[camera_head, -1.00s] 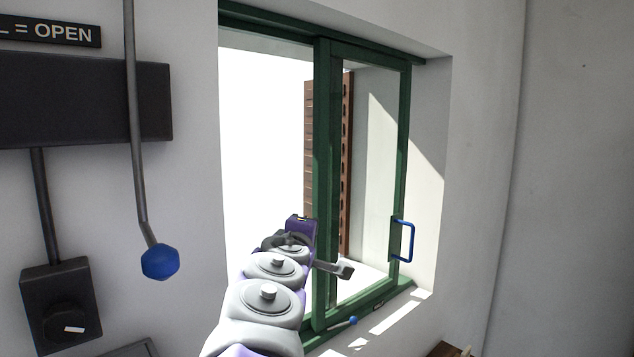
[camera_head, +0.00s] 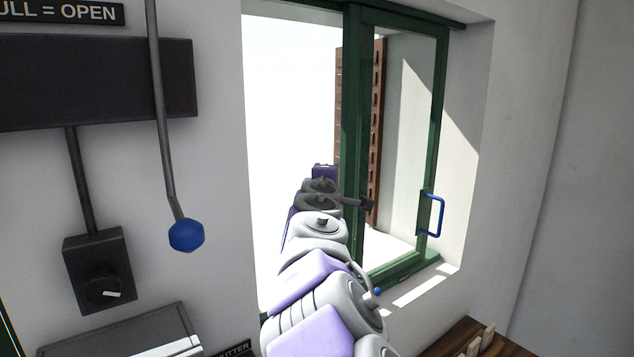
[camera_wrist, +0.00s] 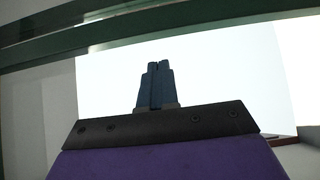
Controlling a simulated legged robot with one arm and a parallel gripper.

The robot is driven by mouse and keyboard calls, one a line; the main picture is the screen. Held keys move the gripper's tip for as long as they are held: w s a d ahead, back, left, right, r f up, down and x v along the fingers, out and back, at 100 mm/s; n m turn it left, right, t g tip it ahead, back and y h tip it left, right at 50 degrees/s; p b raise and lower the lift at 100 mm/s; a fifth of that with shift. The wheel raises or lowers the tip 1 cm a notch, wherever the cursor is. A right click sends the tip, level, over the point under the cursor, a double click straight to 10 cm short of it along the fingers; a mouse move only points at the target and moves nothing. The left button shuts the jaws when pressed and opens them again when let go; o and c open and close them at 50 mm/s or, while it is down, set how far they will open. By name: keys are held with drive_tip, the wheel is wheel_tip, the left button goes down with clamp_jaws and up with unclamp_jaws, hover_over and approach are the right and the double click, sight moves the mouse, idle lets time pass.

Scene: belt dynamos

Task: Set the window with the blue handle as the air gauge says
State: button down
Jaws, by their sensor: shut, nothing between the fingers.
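The green-framed window (camera_head: 353,120) is in the head view. Its blue handle (camera_head: 440,216) is an upright bar on the right stile of the right-hand pane. The left part of the window is bright white; I cannot tell if it is glass or open air. My arm reaches up in front of it. In the wrist view my gripper's dark fingers (camera_wrist: 158,66) are together and empty against the bright opening. I see no air gauge face.
A rod with a blue knob (camera_head: 186,235) hangs on the left wall beside a dark box (camera_head: 98,82) and a black dial box (camera_head: 99,270). A sign (camera_head: 62,12) reads "ULL = OPEN". A wooden surface (camera_head: 462,336) is at lower right.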

sight(364, 166)
drive_tip(key=w+d, duration=0.2)
drive_tip(key=d, duration=0.1)
drive_tip(key=shift+w+d, duration=0.1)
drive_tip(key=shift+w, duration=0.35)
drive_tip(key=shift+w+a, duration=0.15)
drive_tip(key=shift+a, duration=0.05)
drive_tip(key=w+d, duration=0.1)
drive_tip(key=d, duration=0.1)
drive_tip(key=w+d+p, duration=0.1)
drive_tip(key=d, duration=0.1)
drive_tip(key=w+d+p, duration=0.1)
drive_tip(key=w+d, duration=0.1)
drive_tip(key=shift+r, duration=0.1)
drive_tip(key=shift+w+d, duration=0.15)
drive_tip(key=shift+d, duration=0.05)
drive_tip(key=shift+a, duration=0.1)
